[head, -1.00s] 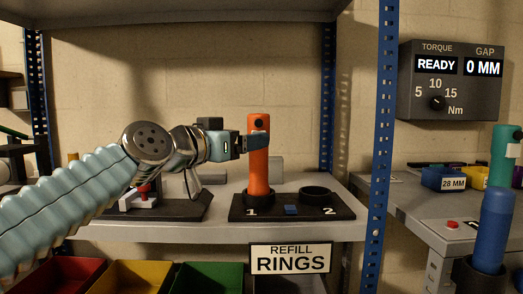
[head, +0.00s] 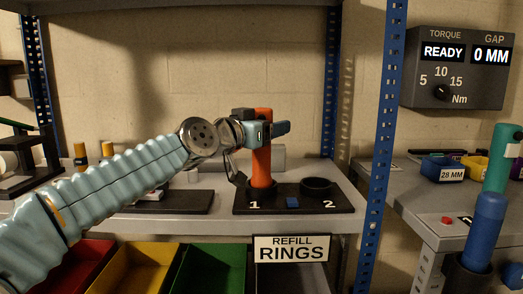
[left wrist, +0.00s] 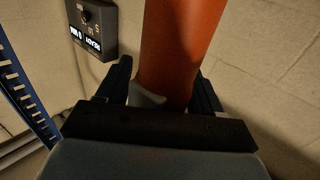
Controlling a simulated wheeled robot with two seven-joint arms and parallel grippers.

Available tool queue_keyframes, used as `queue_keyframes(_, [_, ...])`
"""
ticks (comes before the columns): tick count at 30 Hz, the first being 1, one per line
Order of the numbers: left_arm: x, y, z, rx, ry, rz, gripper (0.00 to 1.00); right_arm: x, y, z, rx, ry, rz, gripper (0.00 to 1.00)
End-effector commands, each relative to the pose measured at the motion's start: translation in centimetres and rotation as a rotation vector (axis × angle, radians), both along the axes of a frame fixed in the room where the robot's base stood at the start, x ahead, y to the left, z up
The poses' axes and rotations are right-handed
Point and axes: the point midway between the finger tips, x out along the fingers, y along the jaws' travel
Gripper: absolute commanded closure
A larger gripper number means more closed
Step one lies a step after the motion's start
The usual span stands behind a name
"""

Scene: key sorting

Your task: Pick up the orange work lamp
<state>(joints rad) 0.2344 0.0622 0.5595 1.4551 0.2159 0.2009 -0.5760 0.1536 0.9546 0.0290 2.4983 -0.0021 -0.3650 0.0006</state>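The orange work lamp (head: 262,160) stands upright in ring 1 of a black two-ring stand (head: 293,205) on the shelf. My left gripper (head: 280,129) is at the lamp's upper part, with a finger reaching past it to the right. In the left wrist view the lamp (left wrist: 180,45) rises between the two fingers (left wrist: 163,85), which are spread on either side of it. A firm grip does not show. A small grey piece (left wrist: 147,96) sits at the lamp's near side. My right gripper is not in view.
A blue shelf post (head: 385,130) stands right of the stand. A blue cylinder (head: 485,230) and a teal one (head: 502,160) stand at the right. Coloured bins (head: 207,270) lie below.

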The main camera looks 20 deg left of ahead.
Motion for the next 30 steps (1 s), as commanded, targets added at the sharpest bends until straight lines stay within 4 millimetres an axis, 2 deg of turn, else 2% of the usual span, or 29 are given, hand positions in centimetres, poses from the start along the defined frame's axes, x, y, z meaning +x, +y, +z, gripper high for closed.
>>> queue_keyframes(1, [0.0,0.0,0.0,0.000,0.000,0.000,0.42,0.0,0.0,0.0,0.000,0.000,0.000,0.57])
queue_keyframes(2, [0.0,0.0,0.0,0.000,0.000,0.000,0.46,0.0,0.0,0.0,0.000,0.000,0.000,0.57])
queue_keyframes(12, [0.0,0.0,0.0,0.000,0.000,0.000,0.99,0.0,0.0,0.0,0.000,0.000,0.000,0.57])
queue_keyframes(23, [0.0,0.0,0.5,-0.001,-0.002,0.000,1.00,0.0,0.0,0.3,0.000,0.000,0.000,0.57])
queue_keyframes(26, [-0.1,0.0,1.5,-0.001,-0.003,0.000,1.00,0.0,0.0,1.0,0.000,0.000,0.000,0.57])
queue_keyframes(30, [-0.1,-0.1,4.0,-0.001,-0.004,-0.001,1.00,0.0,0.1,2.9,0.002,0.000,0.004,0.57])
